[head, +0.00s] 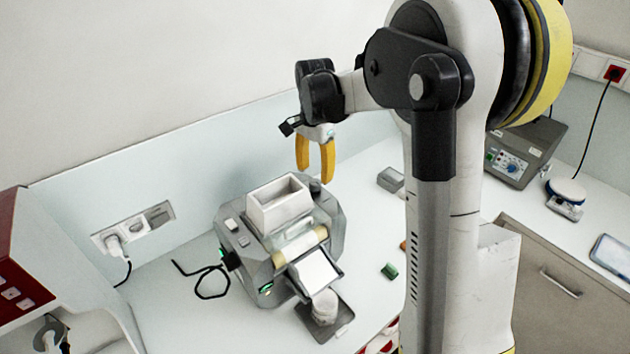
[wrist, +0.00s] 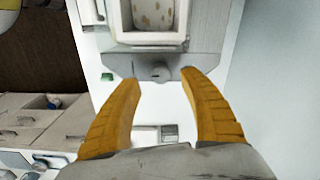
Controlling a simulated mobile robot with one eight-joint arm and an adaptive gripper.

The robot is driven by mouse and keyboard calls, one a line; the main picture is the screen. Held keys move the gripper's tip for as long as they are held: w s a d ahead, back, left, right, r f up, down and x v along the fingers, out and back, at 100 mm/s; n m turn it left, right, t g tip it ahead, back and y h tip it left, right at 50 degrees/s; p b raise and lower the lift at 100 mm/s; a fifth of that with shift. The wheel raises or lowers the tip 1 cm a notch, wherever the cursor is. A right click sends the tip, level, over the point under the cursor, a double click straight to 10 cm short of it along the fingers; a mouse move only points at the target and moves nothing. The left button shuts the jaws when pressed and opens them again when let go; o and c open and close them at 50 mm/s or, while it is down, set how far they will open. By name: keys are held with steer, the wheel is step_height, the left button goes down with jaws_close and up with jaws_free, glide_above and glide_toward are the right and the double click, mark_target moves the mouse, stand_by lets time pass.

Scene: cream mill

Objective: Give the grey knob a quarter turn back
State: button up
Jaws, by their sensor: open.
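The grey knob (wrist: 161,73) shows in the wrist view on the grey end of the cream mill (wrist: 118,64), between and just beyond my fingertips. A small dark round part (head: 315,187) at the mill's right rear in the head view may be this knob. The mill (head: 232,238) stands on the white bench with a white open hopper (head: 278,212) on top. My gripper (head: 314,170) points down with its yellow fingers apart, above the mill's right rear. It also shows open and empty in the wrist view (wrist: 160,80), and I cannot see it touching the knob.
A white jar (head: 325,307) stands on a dark plate before the mill. A black cable (head: 205,285) lies left. A small green block (head: 389,271) and a grey box (head: 391,179) are to the right. A grey device with a blue dial (head: 525,150) stands at the back right.

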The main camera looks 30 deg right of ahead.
mark_target(315, 182)
steer(key=shift+f, duration=2.25)
jaws_close()
